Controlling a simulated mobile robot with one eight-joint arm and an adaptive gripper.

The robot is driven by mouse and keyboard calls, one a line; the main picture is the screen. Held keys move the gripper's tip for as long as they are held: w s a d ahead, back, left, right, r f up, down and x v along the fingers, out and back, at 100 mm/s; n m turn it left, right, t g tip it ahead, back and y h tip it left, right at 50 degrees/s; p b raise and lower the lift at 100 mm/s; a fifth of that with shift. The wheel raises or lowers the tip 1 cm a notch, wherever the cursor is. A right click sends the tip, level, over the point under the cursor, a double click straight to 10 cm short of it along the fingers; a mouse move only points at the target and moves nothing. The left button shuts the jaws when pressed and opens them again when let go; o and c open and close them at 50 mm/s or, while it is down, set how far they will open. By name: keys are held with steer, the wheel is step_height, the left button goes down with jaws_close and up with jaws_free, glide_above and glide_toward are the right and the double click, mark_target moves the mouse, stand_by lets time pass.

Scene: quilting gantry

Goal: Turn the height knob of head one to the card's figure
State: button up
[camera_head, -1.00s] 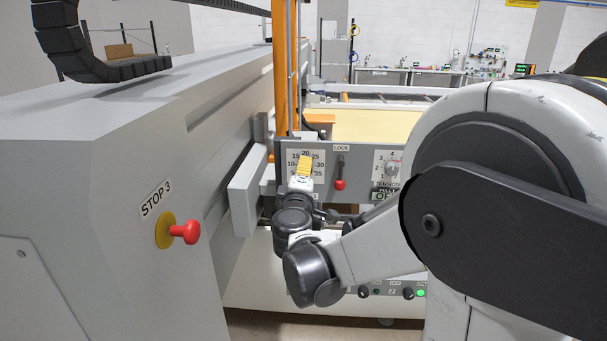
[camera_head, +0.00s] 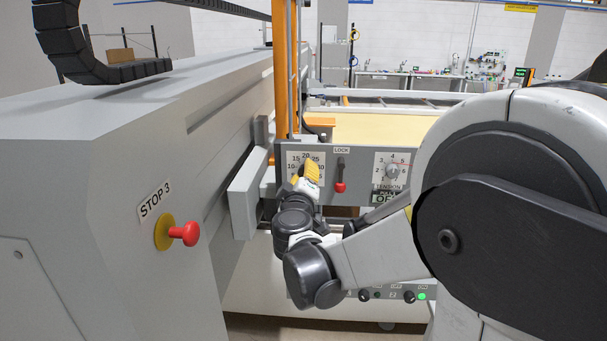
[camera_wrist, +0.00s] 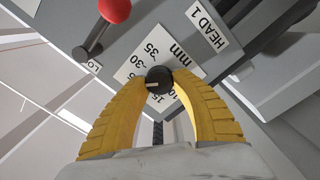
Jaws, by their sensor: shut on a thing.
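The height knob (camera_wrist: 158,79) is a small black round knob with a pale mark, on a white scale plate marked in mm in the wrist view. A HEAD 1 label (camera_wrist: 207,27) is beside the plate. My gripper (camera_wrist: 160,77) has its two yellow fingers closed on the knob from both sides. In the head view my gripper (camera_head: 312,173) is in front of the scale plate (camera_head: 293,160) and hides the knob and the lower figures. The figures 15, 20 and 25 show at its top. I cannot read the knob's setting. No card with a figure is clearly seen.
A red-tipped LOCK lever (camera_head: 340,186) is just right of the plate. A tension dial (camera_head: 392,170) is farther right. A red STOP 3 button (camera_head: 186,234) sticks out of the grey housing (camera_head: 110,200) at left. Lit controls (camera_head: 422,296) are below.

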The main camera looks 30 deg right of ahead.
steer(key=o, duration=1.2)
steer(key=v, duration=1.2)
